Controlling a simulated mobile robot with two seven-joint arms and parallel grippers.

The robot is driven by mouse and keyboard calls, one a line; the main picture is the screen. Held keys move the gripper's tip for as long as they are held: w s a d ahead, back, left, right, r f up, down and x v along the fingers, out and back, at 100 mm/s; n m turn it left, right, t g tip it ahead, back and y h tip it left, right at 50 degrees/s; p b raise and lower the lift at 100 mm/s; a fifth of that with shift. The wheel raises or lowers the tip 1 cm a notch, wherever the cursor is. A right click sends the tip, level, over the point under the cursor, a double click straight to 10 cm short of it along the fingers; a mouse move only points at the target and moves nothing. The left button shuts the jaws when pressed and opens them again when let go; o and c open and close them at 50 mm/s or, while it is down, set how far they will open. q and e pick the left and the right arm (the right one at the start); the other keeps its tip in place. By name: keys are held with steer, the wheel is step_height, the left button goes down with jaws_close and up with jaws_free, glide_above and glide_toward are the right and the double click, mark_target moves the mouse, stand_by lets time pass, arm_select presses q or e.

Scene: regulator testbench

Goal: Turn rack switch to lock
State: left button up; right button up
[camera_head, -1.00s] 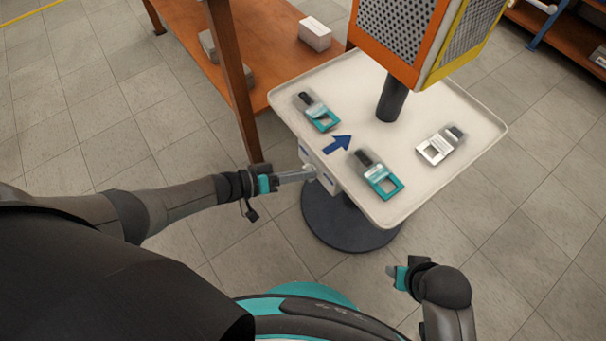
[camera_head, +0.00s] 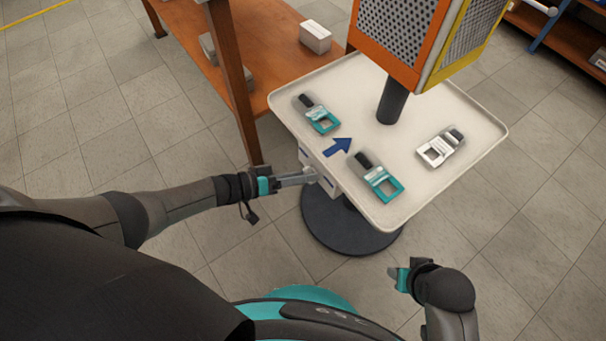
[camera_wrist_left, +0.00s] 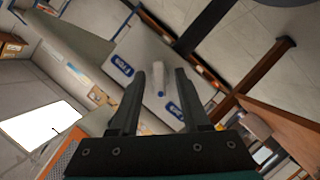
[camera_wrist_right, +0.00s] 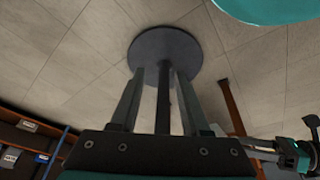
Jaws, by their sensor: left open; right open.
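The rack switch (camera_wrist_left: 160,76) is a small pale lever on a white box (camera_wrist_left: 147,58) that has blue labels on its face. In the head view the box (camera_head: 326,182) is fixed under the near left edge of the white tray table. My left gripper (camera_head: 308,177) is at the box's face, and its fingertips hide most of the switch. In the left wrist view my left gripper (camera_wrist_left: 160,75) is open, with one finger on each side of the lever and visible gaps. My right gripper (camera_head: 393,276) is open and empty, low in front of the table.
The tray table (camera_head: 470,107) carries several handheld devices, a blue arrow (camera_head: 338,146) and a post with an orange cage (camera_head: 390,35). A round dark base (camera_head: 350,230) stands below. A brown bench (camera_head: 260,45) is at the back left.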

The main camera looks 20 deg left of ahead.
arm_select(q)
steer(key=p+v, duration=0.3)
steer(key=v, duration=1.2)
steer(key=shift+p, duration=0.3)
arm_select(e)
steer(key=s+d+f+g, duration=0.1)
steer(key=s+f, duration=0.2)
steer(key=f, duration=0.4)
steer(key=shift+s, duration=0.2)
steer(key=shift+s, duration=0.1)
arm_select(q)
steer(key=s+a+f+y+p, duration=0.2)
steer(key=s+f+y+p, duration=0.25)
steer(key=f+y, duration=0.55)
steer(key=s+f+g+y+p, duration=0.1)
steer(key=s+f+g, duration=0.2)
steer(key=s, duration=0.5)
steer(key=s+d+f+m+g+y+p, duration=0.1)
steer(key=s+f+g, duration=0.2)
steer(key=s, duration=0.5)
steer(key=shift+s+d+g+y, duration=0.3)
steer(key=shift+s+d+y, duration=0.05)
steer(key=shift+y, duration=0.05)
arm_select(e)
steer(key=s+d+f+h, duration=0.1)
steer(key=s+d+f, duration=0.5)
steer(key=s, duration=0.3)
steer(key=shift+s+d, duration=0.35)
steer(key=shift+d, duration=0.1)
